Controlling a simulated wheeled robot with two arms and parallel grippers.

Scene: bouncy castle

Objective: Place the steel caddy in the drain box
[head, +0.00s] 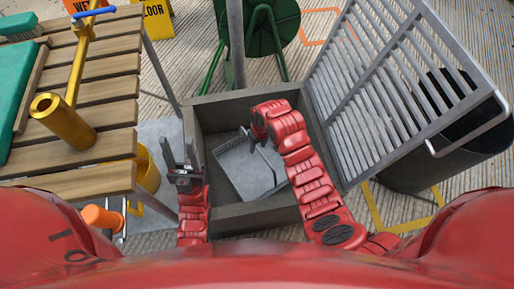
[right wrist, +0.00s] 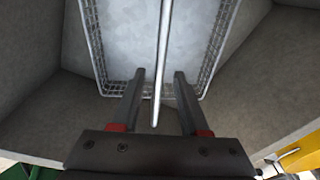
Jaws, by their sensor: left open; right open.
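The steel caddy (head: 247,173) is a grey, mesh-sided tray lying inside the drain box (head: 197,137), a square grey concrete pit. In the right wrist view the caddy (right wrist: 118,38) is ahead of the fingers, with a thin bar-like handle running over its middle. My right gripper (right wrist: 162,80) is open, its two fingers on either side of the handle's near end and apart from it. My left gripper (head: 181,160) is open and empty over the box's left rim.
A barred metal grate (head: 390,85) stands tilted open at the box's right side, by a dark bin (head: 450,150). A slatted wooden bench (head: 105,95) with a brass tool (head: 66,120) is at left, a yellow bucket (head: 148,172) beside it. A green reel (head: 262,25) stands behind.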

